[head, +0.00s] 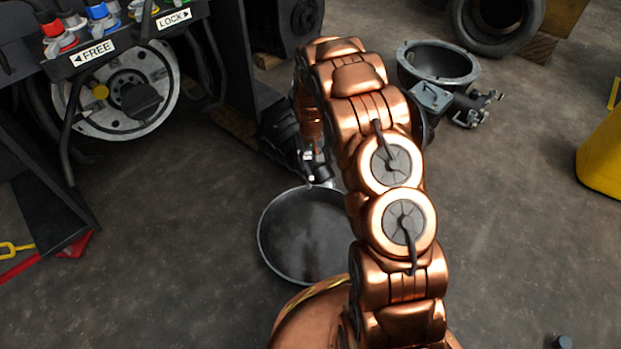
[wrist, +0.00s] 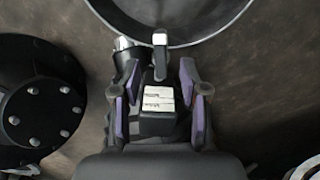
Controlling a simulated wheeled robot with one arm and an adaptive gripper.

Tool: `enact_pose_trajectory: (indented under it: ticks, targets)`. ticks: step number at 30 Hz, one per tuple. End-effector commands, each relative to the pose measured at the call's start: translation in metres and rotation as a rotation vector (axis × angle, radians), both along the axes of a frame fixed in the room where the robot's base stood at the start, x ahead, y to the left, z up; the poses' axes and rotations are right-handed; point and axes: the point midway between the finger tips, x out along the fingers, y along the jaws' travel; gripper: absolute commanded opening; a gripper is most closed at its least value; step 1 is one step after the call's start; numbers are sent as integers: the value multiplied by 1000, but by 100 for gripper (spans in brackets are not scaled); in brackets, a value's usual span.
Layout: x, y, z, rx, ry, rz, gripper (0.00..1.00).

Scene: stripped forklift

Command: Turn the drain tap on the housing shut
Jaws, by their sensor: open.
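In the wrist view, my gripper (wrist: 163,88) is open, its two purple-padded fingers on either side of a dark block with a white label (wrist: 158,98). A gap shows between the block and the pads. A narrow lever with a pale end (wrist: 160,42) stands beyond the block, and a short silver cylinder (wrist: 124,44) is beside it. These look like parts of the drain tap, but I cannot tell how far it is turned. In the head view, small silver parts (head: 309,168) show above the pan; my arm hides much of the area.
A round drain pan (head: 292,240) lies on the floor below; its rim shows in the wrist view (wrist: 195,44). A black bolted disc (wrist: 40,105) is close on the left. A bowl-shaped metal housing (head: 437,62) stands behind my arm.

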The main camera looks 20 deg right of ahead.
Motion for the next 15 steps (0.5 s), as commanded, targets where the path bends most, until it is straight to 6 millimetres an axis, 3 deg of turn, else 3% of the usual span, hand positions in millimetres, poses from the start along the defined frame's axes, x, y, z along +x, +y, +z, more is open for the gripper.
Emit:
enact_pose_trajectory:
  ticks: [15]
  targets:
    - [-2, 0, -65, 1, 4, -1, 44]
